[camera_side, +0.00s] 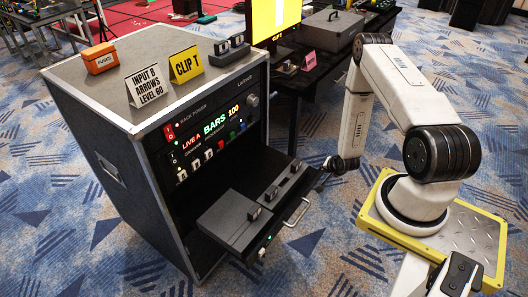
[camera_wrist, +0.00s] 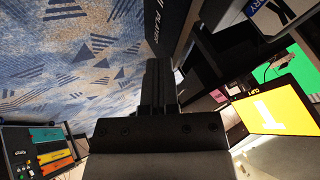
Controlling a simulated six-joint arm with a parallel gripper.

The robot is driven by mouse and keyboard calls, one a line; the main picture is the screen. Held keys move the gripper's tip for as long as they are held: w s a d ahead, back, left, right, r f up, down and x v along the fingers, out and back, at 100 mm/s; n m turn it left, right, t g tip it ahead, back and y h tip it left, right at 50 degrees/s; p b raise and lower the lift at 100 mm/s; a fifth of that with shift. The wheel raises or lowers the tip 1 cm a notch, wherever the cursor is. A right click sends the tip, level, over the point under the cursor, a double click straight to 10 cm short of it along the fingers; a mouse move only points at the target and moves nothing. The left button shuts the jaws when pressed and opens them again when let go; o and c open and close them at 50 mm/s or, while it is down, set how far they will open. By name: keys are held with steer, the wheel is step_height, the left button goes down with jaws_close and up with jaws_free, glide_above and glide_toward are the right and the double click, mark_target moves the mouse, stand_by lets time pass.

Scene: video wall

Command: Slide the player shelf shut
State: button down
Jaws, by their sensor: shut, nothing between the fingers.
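The player shelf (camera_side: 276,238) is pulled out from the lower part of the rack case, with a metal handle (camera_side: 298,212) on its front edge. Grey and black devices (camera_side: 232,220) sit on it. In the wrist view the dark shelf front (camera_wrist: 157,28), with white lettering that seems to read PLAYER, shows at the top, just beyond my fingertips. My gripper (camera_wrist: 158,66) is shut and empty. In the side view my gripper (camera_side: 325,172) is at the far right end of the shelf front, close to it; I cannot tell whether it touches.
The rack case (camera_side: 115,165) carries an orange box (camera_side: 100,58), two label cards and a dark device on top. Its lit panel (camera_side: 212,130) is above the shelf. A dark table with a yellow monitor (camera_side: 275,20) stands behind.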

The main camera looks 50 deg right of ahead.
glide_above(266, 153)
steer(key=shift+w+d, duration=0.1)
stand_by(1.2)
stand_by(0.7)
